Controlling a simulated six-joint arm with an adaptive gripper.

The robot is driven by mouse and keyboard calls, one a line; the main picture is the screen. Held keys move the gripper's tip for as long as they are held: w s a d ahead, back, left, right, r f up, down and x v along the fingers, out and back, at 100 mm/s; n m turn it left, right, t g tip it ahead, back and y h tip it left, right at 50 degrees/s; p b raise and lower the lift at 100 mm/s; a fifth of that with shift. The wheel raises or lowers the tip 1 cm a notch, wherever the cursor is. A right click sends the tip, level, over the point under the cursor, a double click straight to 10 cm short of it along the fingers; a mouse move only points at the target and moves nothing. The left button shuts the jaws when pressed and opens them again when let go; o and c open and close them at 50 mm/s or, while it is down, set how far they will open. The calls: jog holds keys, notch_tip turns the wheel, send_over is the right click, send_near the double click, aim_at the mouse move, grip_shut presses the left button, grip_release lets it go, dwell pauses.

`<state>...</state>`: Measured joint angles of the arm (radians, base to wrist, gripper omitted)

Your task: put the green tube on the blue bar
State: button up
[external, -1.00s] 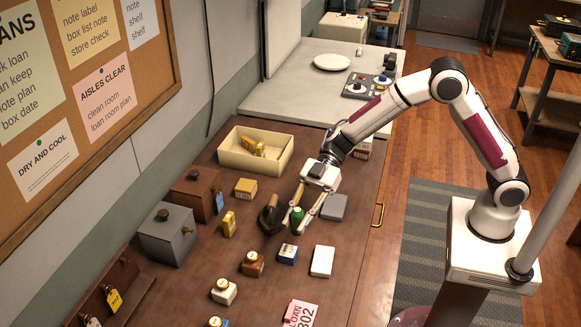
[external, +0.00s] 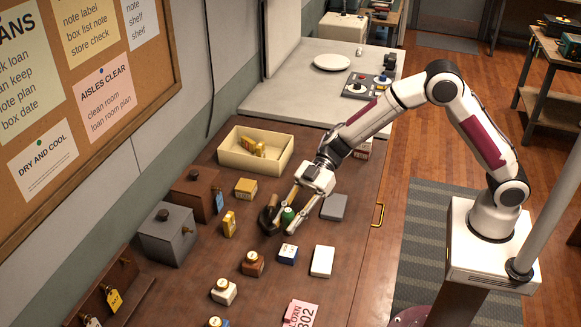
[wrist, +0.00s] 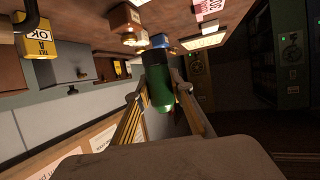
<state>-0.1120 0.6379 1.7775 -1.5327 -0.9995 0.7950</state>
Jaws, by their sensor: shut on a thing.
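The green tube (external: 288,216) is between the fingers of my gripper (external: 282,226), which is shut on it. In the wrist view the tube (wrist: 158,82) fills the space between both fingers, with its green end towards the camera. It is held above the brown table, tilted; the exact gap below it is hard to judge. A small white and blue block (external: 288,253) lies on the table in front of the gripper. A blue upright piece (external: 219,202) stands by the brown box. I cannot tell for sure which of these is the blue bar.
A dark object (external: 267,218) is close to the gripper's left. A grey flat block (external: 334,207) is at its right and a white one (external: 322,261) nearer. A cream tray (external: 279,169) stands behind. Several small boxes and bottles stand left and in front.

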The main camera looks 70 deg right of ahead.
jog(key=shift+f, duration=1.8)
jog(key=shift+f, duration=1.9)
jog(key=shift+f, duration=0.1)
jog(key=o, duration=0.8)
jog(key=shift+o, duration=0.2)
jog(key=shift+d+r, duration=0.1)
jog(key=shift+r, duration=0.1)
jog(key=v, duration=1.1)
jog(key=shift+d, duration=0.35)
